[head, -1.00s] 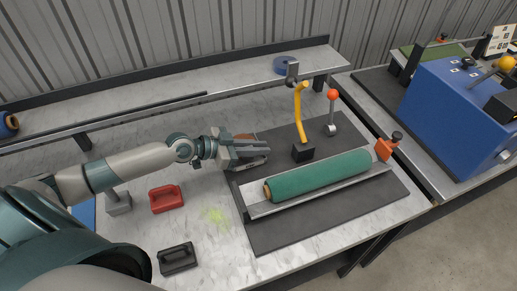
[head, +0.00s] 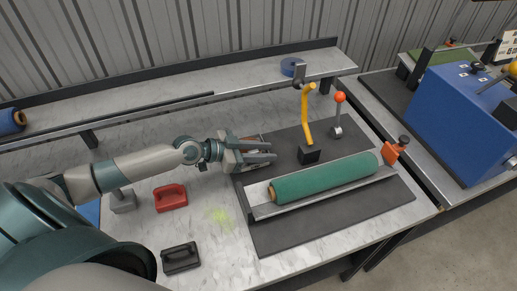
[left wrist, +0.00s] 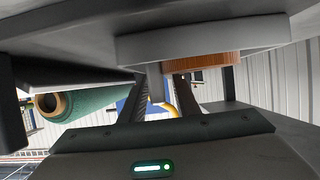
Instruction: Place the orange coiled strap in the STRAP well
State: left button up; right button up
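The orange coiled strap (left wrist: 200,65) shows in the left wrist view as a ribbed orange disc edge against a pale grey rounded surface, just beyond my fingers. In the head view it is mostly hidden by my left gripper (head: 265,153), with only a brownish patch behind the upper finger. The left gripper's two fingers are spread apart, pointing right, at the left edge of the dark mat. The wrist view also shows a gap between the fingers (left wrist: 167,95). I cannot make out a STRAP label or the well's outline. My right gripper is not in view.
A green turf roll (head: 325,179) lies in a metal trough on the dark mat (head: 300,235). A yellow-handled lever (head: 307,115) and a red-knobbed lever (head: 339,115) stand behind it. Red (head: 170,197) and black (head: 181,258) handled blocks sit on the bench's left. A blue machine (head: 465,105) stands right.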

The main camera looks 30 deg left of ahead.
pick_arm(q)
jog(key=shift+s+d, duration=0.1)
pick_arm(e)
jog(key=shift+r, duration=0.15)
